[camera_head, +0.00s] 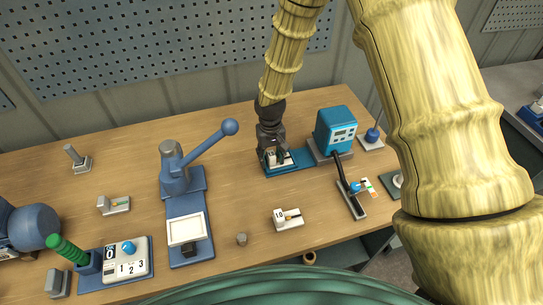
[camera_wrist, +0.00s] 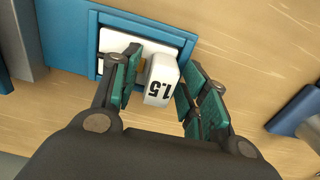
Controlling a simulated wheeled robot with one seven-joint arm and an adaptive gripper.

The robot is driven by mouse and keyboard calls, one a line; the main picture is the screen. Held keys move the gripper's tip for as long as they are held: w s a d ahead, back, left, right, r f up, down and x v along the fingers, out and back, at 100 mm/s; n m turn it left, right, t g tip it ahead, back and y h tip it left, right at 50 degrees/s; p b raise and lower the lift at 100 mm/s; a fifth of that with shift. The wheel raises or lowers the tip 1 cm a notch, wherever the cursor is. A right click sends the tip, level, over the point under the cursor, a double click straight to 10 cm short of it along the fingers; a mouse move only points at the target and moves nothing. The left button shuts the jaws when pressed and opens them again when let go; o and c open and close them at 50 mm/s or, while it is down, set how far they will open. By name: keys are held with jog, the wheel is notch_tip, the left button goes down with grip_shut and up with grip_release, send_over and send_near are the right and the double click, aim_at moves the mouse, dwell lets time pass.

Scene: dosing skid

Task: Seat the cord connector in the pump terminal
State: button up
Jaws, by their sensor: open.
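My gripper (camera_head: 271,150) is low over a blue tray (camera_head: 294,167) in front of a blue box with a display (camera_head: 336,130), perhaps the pump. In the wrist view my gripper (camera_wrist: 158,98) is open, one finger on each side of a white block marked 1.5 (camera_wrist: 161,80). The block lies over the near edge of a white plate (camera_wrist: 116,42) framed in blue. A small brass-coloured part shows beside it, partly covered by the left finger. The block also shows in the head view (camera_head: 279,158). I cannot surely tell the cord connector or the terminal.
A white block marked 10 (camera_head: 288,218) lies nearer on the wooden table. A blue press with a long handle (camera_head: 185,180) and a numbered switch box (camera_head: 127,259) stand to the left.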

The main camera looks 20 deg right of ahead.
jog(key=shift+r, duration=0.2)
notch_tip(320, 180, up, 12)
jog(key=b, duration=0.4)
jog(key=shift+f, duration=0.1)
dwell(0.5)
